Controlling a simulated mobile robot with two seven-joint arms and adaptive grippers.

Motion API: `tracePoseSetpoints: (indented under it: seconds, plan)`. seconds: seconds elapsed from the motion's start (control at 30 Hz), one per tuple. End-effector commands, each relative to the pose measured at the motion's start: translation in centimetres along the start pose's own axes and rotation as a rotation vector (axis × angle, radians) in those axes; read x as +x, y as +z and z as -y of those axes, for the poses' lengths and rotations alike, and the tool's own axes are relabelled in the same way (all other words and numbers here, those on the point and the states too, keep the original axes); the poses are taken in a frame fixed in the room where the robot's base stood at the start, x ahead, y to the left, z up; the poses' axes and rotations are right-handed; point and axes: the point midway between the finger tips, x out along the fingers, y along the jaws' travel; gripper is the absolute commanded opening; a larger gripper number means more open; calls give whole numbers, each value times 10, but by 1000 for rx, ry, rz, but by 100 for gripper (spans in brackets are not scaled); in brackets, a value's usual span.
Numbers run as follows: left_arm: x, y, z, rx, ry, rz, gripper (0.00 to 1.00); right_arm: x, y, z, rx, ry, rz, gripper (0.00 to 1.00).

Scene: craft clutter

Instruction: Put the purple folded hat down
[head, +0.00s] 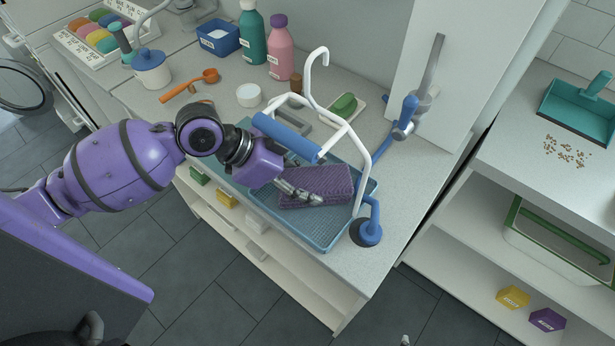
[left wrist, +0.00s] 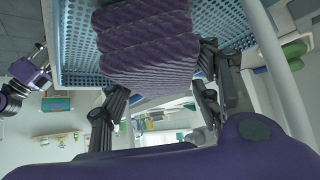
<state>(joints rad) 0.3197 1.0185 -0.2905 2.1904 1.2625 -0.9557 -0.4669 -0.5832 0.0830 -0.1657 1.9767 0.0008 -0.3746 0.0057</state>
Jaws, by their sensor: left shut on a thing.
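The purple folded hat (head: 318,186) is a ribbed, flat bundle over the right part of a blue mesh tray (head: 262,196) on the counter. My left gripper (head: 308,196) is shut on its near left edge. In the left wrist view the hat (left wrist: 148,45) sits between my two dark fingers, with the mesh tray (left wrist: 222,22) behind it. I cannot tell whether the hat touches the tray floor. A purple arm end at the left of that view looks like my right gripper (left wrist: 40,62); its jaws are too small to read.

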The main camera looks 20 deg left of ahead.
Motion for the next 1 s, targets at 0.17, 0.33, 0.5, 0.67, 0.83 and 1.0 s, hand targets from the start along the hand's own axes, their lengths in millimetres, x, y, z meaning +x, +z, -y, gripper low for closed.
tracePoseSetpoints:
  seconds: [0.17, 0.33, 0.5, 0.67, 0.83, 1.0]
  plan:
    - [1, 0, 0, 1, -1, 1, 27, 0, 1, 0, -5, -2, 3, 40]
    - [2, 2, 0, 0, 0, 2, 58, 0, 3, 0, -5, -3, 5, 40]
    - [2, 2, 0, 0, 0, 2, 65, 0, 3, 0, -5, -3, 5, 40]
    - [2, 2, 0, 0, 0, 2, 65, 0, 2, 1, -2, -3, 3, 40]
    - [-9, 2, 1, 0, -1, 4, 65, 0, 1, 3, 6, -2, 1, 40]
    - [-41, 3, 1, 1, -3, 8, 65, 0, 0, 3, 8, -2, -1, 40]
